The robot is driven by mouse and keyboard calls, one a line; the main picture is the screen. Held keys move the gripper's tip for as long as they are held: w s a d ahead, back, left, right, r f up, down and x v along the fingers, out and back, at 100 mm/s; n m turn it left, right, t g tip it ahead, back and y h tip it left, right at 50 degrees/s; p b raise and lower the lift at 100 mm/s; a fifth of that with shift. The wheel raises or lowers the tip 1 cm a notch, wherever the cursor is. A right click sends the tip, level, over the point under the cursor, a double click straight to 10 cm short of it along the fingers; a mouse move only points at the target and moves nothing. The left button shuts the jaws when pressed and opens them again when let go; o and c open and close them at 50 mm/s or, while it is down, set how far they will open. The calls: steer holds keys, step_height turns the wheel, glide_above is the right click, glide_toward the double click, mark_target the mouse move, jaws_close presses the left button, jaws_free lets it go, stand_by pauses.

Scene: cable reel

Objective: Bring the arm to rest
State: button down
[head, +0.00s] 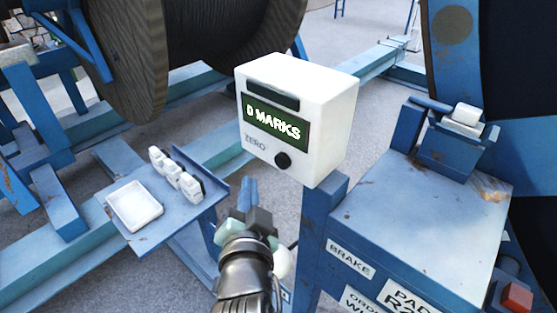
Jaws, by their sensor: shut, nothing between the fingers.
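My gripper (247,196) is in the lower middle of the head view, its blue fingers together and pointing up and away. It holds nothing. It is below the white counter box (330,130), which has a dark green display reading "0 MARKS", a "ZERO" label and a black knob (283,160). The gripper appears apart from the box and to the right of the blue shelf (165,228). My arm comes up from the bottom edge of the view.
The shelf bears a white tray (134,206) and several white blocks (175,174). A blue cabinet (430,215) labelled "BRAKE" stands right, with a white piece (466,115) in a blue holder and a red button (516,297). A large cable reel (135,60) stands behind.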

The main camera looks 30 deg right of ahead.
steer(key=shift+r, duration=0.1)
steer(key=a+r+n+t+y, duration=0.1)
steer(key=a+r+n+t, duration=0.25)
steer(key=r, duration=0.75)
steer(key=a+r+n+t+y, duration=0.1)
steer(key=a+r+n+t, duration=0.3)
steer(key=r, duration=0.7)
steer(key=s+a+r+n+t+y, duration=0.2)
steer(key=s+r, duration=0.3)
steer(key=r, duration=0.3)
steer(key=s+a+r+n+t+y+b, duration=0.1)
steer(key=s+a+r+n+t+y, duration=0.2)
steer(key=s+a+r, duration=0.2)
step_height(320, 180, up, 3)
steer(key=shift+s+r, duration=0.15)
steer(key=shift+s, duration=0.15)
steer(key=shift+a, duration=0.1)
